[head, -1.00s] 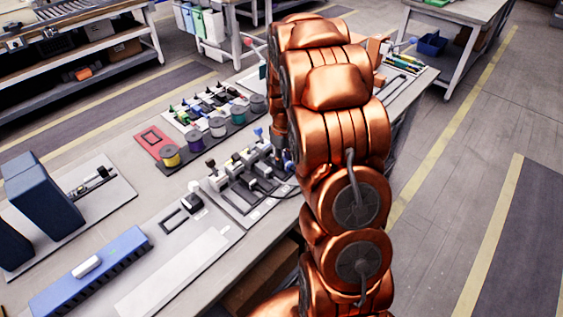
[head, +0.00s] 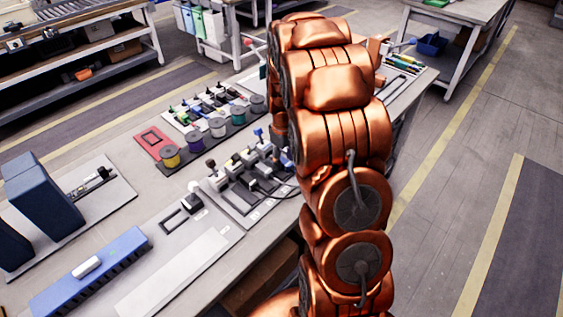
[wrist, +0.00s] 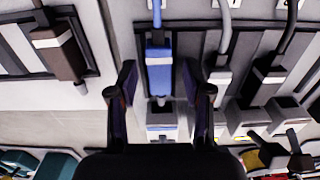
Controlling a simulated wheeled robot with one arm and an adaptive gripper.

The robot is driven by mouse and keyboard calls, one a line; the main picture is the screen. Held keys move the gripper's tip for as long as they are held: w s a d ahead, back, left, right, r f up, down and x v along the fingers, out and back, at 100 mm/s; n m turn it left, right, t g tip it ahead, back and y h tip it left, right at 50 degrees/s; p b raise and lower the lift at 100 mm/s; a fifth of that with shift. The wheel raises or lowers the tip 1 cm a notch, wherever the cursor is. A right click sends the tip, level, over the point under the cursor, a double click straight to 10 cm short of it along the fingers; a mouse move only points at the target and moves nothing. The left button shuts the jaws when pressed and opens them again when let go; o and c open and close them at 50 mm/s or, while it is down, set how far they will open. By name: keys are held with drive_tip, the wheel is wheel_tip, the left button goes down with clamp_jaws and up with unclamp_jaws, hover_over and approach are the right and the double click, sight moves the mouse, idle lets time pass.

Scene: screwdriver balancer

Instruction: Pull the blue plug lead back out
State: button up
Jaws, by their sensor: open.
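The blue plug (wrist: 159,72) stands in the wrist view with its lead (wrist: 157,14) running to the top edge. Its lower end meets a pale socket block (wrist: 161,122); how deep it sits I cannot tell. My gripper (wrist: 160,88) is open, one finger on each side of the plug, with gaps showing between the fingers and the plug. In the head view a small blue piece (head: 259,134) shows at the plug board, probably the same plug; my arm hides the gripper there.
A brown plug (wrist: 58,52) lies to the left in the wrist view. A grey plug (wrist: 220,80) and a black plug (wrist: 264,78) stand close to the right. Coloured spools (head: 217,128) stand behind the board in the head view.

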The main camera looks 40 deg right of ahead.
drive_tip(key=shift+r, duration=3.2)
drive_tip(key=shift+c, duration=0.2)
